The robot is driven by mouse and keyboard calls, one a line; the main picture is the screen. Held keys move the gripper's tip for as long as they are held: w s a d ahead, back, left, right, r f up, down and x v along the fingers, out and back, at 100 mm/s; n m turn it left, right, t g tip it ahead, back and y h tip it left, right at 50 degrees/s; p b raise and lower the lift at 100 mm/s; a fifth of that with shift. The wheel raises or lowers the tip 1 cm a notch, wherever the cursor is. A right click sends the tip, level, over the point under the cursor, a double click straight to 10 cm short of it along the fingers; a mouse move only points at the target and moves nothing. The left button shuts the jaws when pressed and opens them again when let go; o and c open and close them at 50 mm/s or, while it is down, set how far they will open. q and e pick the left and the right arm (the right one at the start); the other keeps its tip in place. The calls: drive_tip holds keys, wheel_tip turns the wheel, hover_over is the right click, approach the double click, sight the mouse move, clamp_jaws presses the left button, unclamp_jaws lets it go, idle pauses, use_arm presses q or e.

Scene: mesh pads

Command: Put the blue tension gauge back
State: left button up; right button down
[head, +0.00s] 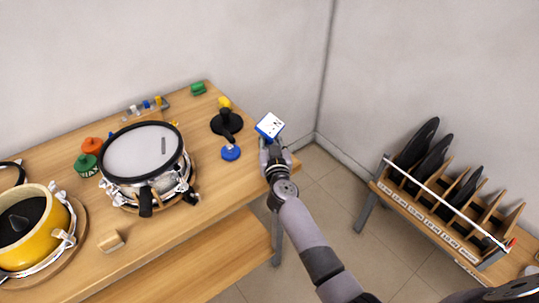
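The blue tension gauge (270,126) looks like a blue-edged block with a white face and dark marks. My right gripper is not in view.
A silver drum (142,152) and a yellow drum (48,225) stand to the left. Green (86,166) and orange (92,145) pieces, a small rack (147,106) and a wooden block (111,241) are near them. A slotted rack (441,208) with black pads stands at right.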

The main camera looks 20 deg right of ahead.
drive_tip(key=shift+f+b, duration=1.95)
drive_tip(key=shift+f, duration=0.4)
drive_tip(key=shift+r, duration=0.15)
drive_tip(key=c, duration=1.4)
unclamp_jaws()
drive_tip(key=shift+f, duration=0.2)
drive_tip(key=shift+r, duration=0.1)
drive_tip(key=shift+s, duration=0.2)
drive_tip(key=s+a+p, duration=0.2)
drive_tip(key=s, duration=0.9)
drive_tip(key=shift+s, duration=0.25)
